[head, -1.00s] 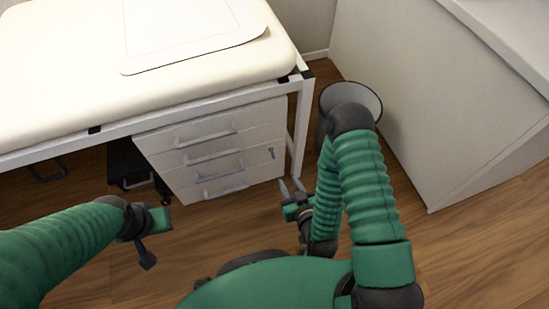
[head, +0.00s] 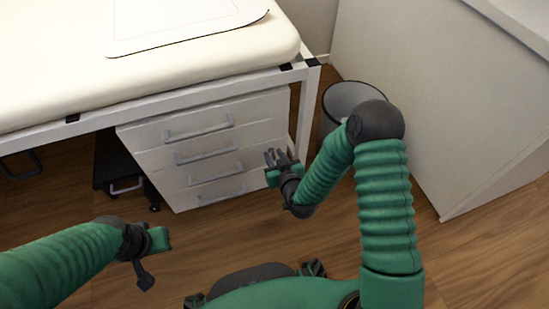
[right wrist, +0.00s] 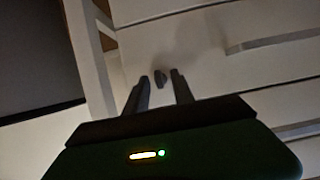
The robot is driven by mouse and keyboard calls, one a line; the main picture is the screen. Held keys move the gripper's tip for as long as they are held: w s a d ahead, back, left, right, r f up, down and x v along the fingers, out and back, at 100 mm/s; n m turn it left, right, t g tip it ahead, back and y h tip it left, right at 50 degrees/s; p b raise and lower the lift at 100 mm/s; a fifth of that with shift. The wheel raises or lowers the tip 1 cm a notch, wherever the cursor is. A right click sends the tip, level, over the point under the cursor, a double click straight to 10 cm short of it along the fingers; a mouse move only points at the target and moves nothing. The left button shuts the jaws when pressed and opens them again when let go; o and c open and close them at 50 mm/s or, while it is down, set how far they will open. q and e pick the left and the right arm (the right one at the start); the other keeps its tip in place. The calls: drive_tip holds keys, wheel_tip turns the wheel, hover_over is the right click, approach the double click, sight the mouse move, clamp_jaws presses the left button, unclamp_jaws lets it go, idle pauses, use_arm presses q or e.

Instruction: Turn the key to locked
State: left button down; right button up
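The key (right wrist: 160,78) is a small dark piece on the pale front of the drawer cabinet (head: 160,158). In the right wrist view it lies between the tips of my right gripper (right wrist: 161,80), with a gap on each side. My right gripper (head: 275,157) is open at the right side of the cabinet front in the head view, where it hides the key. I cannot tell how far the fingertips are from the cabinet face. My left gripper (head: 161,241) hangs over the floor left of my body, and its fingers are not clear.
The cabinet has several grey handles and stands under a cream padded table (head: 200,60) with a white frame (head: 305,110). A grey bin (head: 345,98) stands right of the frame leg, close to my right arm. A pale counter (head: 430,110) fills the right. Wooden floor lies in front.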

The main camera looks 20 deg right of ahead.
drive_tip(key=shift+c, duration=0.4)
clamp_jaws()
